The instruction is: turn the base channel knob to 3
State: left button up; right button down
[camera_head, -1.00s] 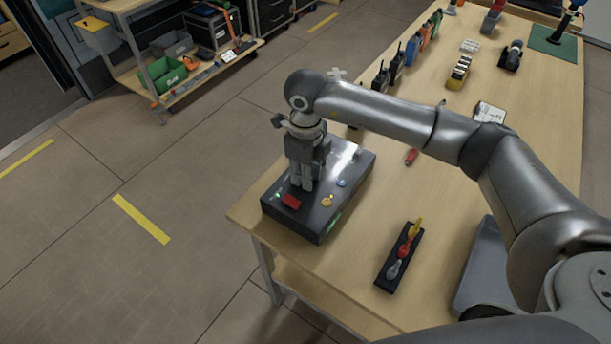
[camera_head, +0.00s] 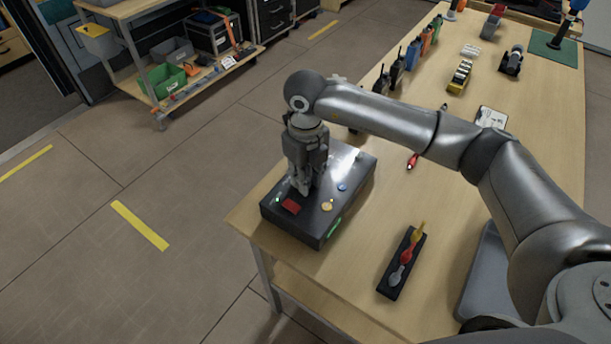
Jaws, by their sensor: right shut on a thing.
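The base unit is a dark, low box (camera_head: 308,222) at the near left corner of the wooden table. Its top carries a red display (camera_head: 291,206), a yellow knob (camera_head: 327,206), a blue knob (camera_head: 342,187) and small green lights. My right gripper (camera_head: 303,191) points down onto the top of the box, behind the red display. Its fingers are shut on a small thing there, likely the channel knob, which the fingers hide. The knob's setting and the display's digits cannot be read. My left gripper is not in view.
A black holder (camera_head: 393,281) with yellow, red and grey pieces lies to the right of the box. A grey tray (camera_head: 487,275) is beside it. Radios (camera_head: 396,68), a battery rack (camera_head: 460,76) and a clipboard (camera_head: 491,117) stand farther back. My right arm spans the table.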

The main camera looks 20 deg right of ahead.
jog(key=c, duration=1.3)
grip_release()
jog(key=shift+o, duration=0.2)
jog(key=shift+r, duration=0.1)
notch_tip(320, 180, up, 12)
